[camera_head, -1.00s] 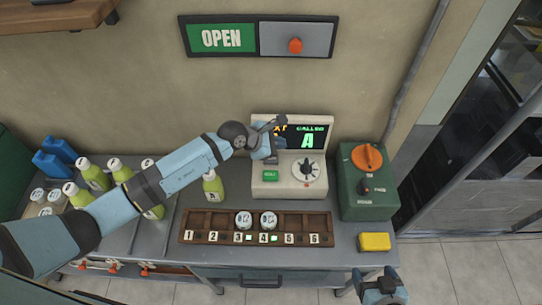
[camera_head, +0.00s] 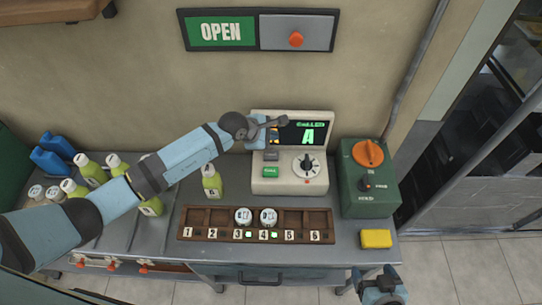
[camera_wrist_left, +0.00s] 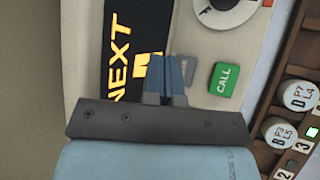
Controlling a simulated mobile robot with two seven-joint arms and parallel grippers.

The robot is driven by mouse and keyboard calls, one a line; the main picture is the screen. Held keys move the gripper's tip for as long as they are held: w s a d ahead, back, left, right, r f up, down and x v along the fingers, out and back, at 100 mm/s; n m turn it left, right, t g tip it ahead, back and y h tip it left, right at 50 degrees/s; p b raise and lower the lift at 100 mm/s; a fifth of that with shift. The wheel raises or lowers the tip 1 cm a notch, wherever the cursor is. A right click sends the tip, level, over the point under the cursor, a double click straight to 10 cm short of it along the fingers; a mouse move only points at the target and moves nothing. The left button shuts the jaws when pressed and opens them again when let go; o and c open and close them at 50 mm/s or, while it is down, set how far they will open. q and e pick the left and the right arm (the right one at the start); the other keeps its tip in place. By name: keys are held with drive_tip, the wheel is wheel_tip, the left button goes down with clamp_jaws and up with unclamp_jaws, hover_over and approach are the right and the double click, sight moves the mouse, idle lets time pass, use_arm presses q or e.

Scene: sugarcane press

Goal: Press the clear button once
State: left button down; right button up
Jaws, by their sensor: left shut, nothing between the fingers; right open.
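The cream call machine (camera_head: 290,185) stands at the back of the counter. Its grey button, apparently the clear button (camera_head: 271,155), sits just above the green CALL button (camera_head: 270,171). In the left wrist view the grey button (camera_wrist_left: 188,68) is partly hidden by my fingers, beside the green CALL button (camera_wrist_left: 224,79). My left gripper (camera_head: 272,139) is shut and empty, in front of the screen's left part and just above the grey button in the picture. Its shut fingertips show in the wrist view (camera_wrist_left: 172,60); contact cannot be told. My right gripper (camera_head: 380,285) is open at the bottom edge.
The dial (camera_head: 306,166) is right of the buttons. A wooden numbered rack (camera_head: 290,215) with two round tokens lies in front. A green box (camera_head: 368,185) with an orange knob and a yellow block (camera_head: 376,239) are at right. Green bottles (camera_head: 211,183) stand at left.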

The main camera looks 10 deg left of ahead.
sight(271, 156)
use_arm(q)
wheel_tip(271, 156, down, 5)
drive_tip(key=b, duration=0.3)
drive_tip(key=shift+f, duration=0.2)
drive_tip(key=shift+f+b, duration=0.35)
idle(0.9)
idle(0.5)
drive_tip(key=shift+f+b, duration=0.4)
